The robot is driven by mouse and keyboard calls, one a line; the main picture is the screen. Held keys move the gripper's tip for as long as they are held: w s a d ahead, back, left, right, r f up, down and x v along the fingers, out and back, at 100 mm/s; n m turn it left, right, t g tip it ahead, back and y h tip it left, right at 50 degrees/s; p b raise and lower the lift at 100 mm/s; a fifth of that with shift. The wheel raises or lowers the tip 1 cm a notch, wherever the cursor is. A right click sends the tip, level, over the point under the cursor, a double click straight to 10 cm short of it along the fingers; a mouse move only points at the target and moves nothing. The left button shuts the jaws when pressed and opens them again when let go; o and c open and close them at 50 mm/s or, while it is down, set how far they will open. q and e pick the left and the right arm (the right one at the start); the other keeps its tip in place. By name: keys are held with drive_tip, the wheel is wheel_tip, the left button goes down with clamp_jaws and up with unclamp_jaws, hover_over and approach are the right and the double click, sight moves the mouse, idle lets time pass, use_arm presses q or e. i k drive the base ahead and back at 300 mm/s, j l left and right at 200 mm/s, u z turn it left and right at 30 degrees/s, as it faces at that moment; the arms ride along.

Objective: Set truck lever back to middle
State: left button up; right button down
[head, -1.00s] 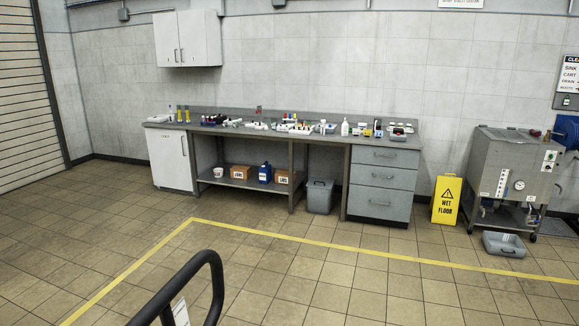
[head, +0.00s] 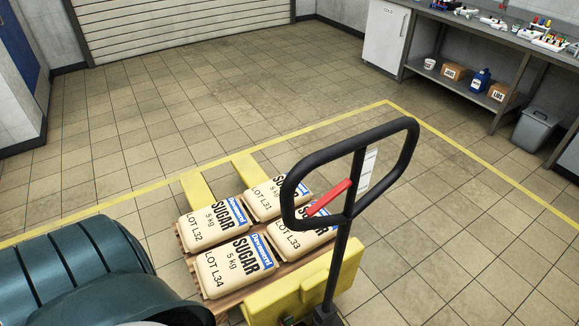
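The yellow pallet truck (head: 283,303) stands in front of me, with its black loop handle (head: 410,150) upright on a dark post. The red lever (head: 329,198) sits inside the loop, slanting from upper right to lower left. A white label (head: 368,172) is fixed beside it. The truck's forks carry a wooden pallet (head: 190,262) with several sugar bags (head: 237,266). A dark teal rounded part at lower left looks like my own arm. Neither gripper shows in the view.
A yellow floor line (head: 330,123) runs behind the truck. A grey workbench (head: 505,45) with items on and under it stands at upper right, a grey bin (head: 535,130) beneath. A white roller door (head: 180,25) is at the back. The tiled floor between is clear.

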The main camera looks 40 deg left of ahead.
sight(317, 206)
drive_tip(key=k+l, duration=1.2)
drive_tip(key=l, duration=0.2)
